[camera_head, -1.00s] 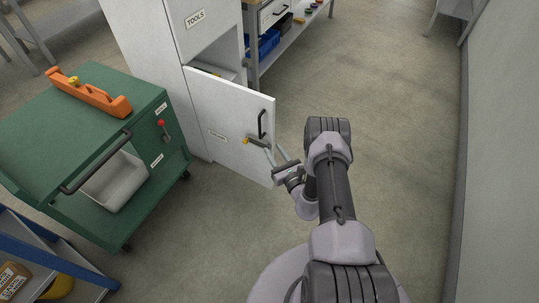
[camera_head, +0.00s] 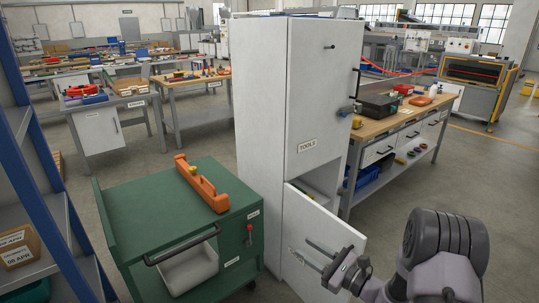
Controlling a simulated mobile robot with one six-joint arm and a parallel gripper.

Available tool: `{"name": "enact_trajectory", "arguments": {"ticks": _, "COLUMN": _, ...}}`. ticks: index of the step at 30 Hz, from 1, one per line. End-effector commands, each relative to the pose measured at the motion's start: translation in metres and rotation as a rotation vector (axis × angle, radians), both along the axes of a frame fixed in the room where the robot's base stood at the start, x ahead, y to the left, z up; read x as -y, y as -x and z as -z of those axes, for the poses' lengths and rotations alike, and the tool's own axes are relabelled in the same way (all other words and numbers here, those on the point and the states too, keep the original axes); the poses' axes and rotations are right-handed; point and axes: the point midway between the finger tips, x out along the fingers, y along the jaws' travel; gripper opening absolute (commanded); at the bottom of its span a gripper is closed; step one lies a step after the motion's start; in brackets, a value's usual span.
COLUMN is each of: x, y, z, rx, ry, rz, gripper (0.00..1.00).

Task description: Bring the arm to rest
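My gripper (camera_head: 303,248) is at the lower right, in front of the white lower door of the tool cabinet. Its two fingers point left and stand apart, with nothing seen between them. Whether they touch the door cannot be told. My arm reaches in from the bottom right, bent at a large dark joint. The lower cabinet door (camera_head: 296,218) stands open, and a shelf shows behind it. My gripper covers part of this door, and its handle cannot be made out.
The tall white cabinet (camera_head: 262,130) marked TOOLS stands in the middle. A green cart (camera_head: 143,215) with an orange level (camera_head: 203,187) is left of it. A blue rack (camera_head: 50,165) is at far left. A wooden workbench (camera_head: 385,124) stands behind right. Floor shows at right.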

Motion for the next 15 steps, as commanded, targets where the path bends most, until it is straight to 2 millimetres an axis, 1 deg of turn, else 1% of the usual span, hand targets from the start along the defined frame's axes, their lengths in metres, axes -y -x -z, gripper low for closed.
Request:
{"name": "enact_trajectory", "arguments": {"ticks": 1, "x": -0.032, "y": 0.016, "z": -0.040, "rx": 0.033, "ry": 0.080, "rz": -0.131, "gripper": 0.34}}
{"name": "enact_trajectory", "arguments": {"ticks": 2, "x": -0.051, "y": 0.032, "z": -0.060, "rx": 0.047, "ry": 0.142, "rz": -0.218, "gripper": 0.34}}
{"name": "enact_trajectory", "arguments": {"ticks": 3, "x": -0.076, "y": 0.058, "z": -0.085, "rx": 0.068, "ry": 0.236, "rz": -0.337, "gripper": 0.34}}
{"name": "enact_trajectory", "arguments": {"ticks": 5, "x": -0.105, "y": 0.106, "z": -0.115, "rx": 0.105, "ry": 0.405, "rz": -0.506, "gripper": 0.34}}
{"name": "enact_trajectory", "arguments": {"ticks": 6, "x": -0.118, "y": 0.140, "z": -0.129, "rx": 0.130, "ry": 0.530, "rz": -0.605, "gripper": 0.34}}
{"name": "enact_trajectory", "arguments": {"ticks": 7, "x": -0.123, "y": 0.164, "z": -0.136, "rx": 0.152, "ry": 0.630, "rz": -0.670, "gripper": 0.34}}
{"name": "enact_trajectory", "arguments": {"ticks": 8, "x": -0.125, "y": 0.188, "z": -0.142, "rx": 0.175, "ry": 0.733, "rz": -0.728, "gripper": 0.34}}
{"name": "enact_trajectory", "arguments": {"ticks": 9, "x": -0.124, "y": 0.218, "z": -0.147, "rx": 0.211, "ry": 0.878, "rz": -0.793, "gripper": 0.34}}
{"name": "enact_trajectory", "arguments": {"ticks": 11, "x": -0.113, "y": 0.256, "z": -0.152, "rx": 0.269, "ry": 1.102, "rz": -0.859, "gripper": 0.34}}
{"name": "enact_trajectory", "arguments": {"ticks": 12, "x": -0.102, "y": 0.276, "z": -0.154, "rx": 0.310, "ry": 1.249, "rz": -0.883, "gripper": 0.34}}
{"name": "enact_trajectory", "arguments": {"ticks": 15, "x": -0.071, "y": 0.308, "z": -0.160, "rx": 0.411, "ry": 1.569, "rz": -0.887, "gripper": 0.34}}
